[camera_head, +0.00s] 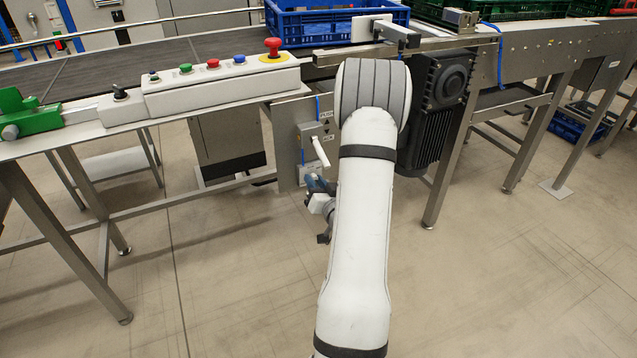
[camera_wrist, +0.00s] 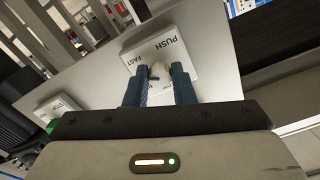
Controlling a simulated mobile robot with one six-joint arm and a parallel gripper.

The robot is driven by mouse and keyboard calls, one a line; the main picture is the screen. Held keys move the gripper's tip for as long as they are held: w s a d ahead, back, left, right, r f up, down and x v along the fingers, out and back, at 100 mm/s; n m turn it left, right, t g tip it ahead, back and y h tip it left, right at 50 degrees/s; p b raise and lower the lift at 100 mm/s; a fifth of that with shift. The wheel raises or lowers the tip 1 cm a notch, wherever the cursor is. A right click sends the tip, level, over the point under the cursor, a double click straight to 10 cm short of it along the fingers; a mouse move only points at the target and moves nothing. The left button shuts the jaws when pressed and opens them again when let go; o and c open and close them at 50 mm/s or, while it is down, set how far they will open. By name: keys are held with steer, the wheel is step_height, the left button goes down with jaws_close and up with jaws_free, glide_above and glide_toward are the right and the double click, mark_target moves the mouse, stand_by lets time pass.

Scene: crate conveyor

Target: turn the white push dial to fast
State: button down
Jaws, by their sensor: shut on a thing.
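The white push dial (camera_wrist: 155,71) sits on a pale panel box (camera_wrist: 180,50) in the wrist view, beside printed words PUSH and FAST. My gripper (camera_wrist: 157,77) has its two blue-grey fingers closed on either side of the dial. The fingers and glare hide much of the dial, so I cannot tell where it points.
A second labelled box (camera_wrist: 60,105) sits left in the wrist view. In the head view, a grey box with a white lever (camera_head: 320,151) hangs beside my arm. A button panel (camera_head: 220,88), a dark motor (camera_head: 437,105) and a blue crate (camera_head: 310,27) are near.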

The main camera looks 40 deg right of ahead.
steer(key=shift+d+r, duration=0.15)
steer(key=shift+r, duration=0.05)
steer(key=c, duration=1.5)
jaws_free()
steer(key=shift+o, duration=1.3)
steer(key=shift+f, duration=0.1)
steer(key=v, duration=0.8)
steer(key=shift+p, duration=0.4)
